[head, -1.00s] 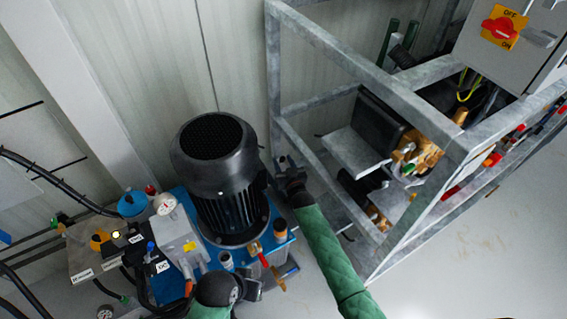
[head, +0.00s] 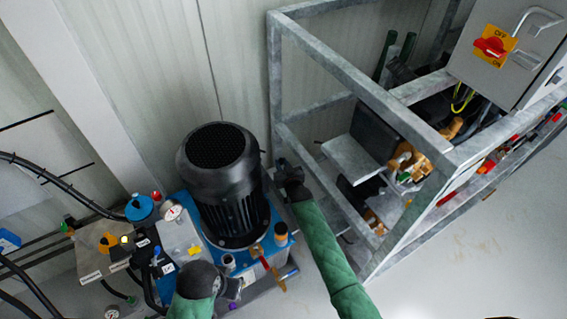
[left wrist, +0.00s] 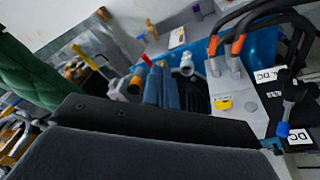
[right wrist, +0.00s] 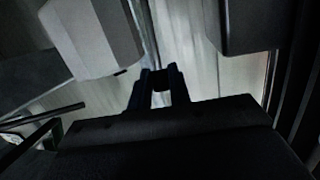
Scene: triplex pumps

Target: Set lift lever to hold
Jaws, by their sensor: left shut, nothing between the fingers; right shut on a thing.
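I cannot pick out the lift lever for certain. A red-handled lever (head: 262,257) sits on the front right of the blue hydraulic unit (head: 213,258). My left gripper (head: 237,287) is low in front of the unit, left of and below that lever. In the left wrist view its fingers (left wrist: 168,88) are shut and empty, pointing at the unit. My right gripper (head: 281,168) is right of the black motor (head: 219,178), near the frame post. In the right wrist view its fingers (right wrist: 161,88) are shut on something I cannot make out.
A galvanized steel frame (head: 357,67) with pump parts stands close to my right arm. A grey box with a red and yellow switch (head: 494,45) is at upper right. Hoses (head: 55,180) and a labelled valve block (head: 98,250) lie at left. The floor at lower right is clear.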

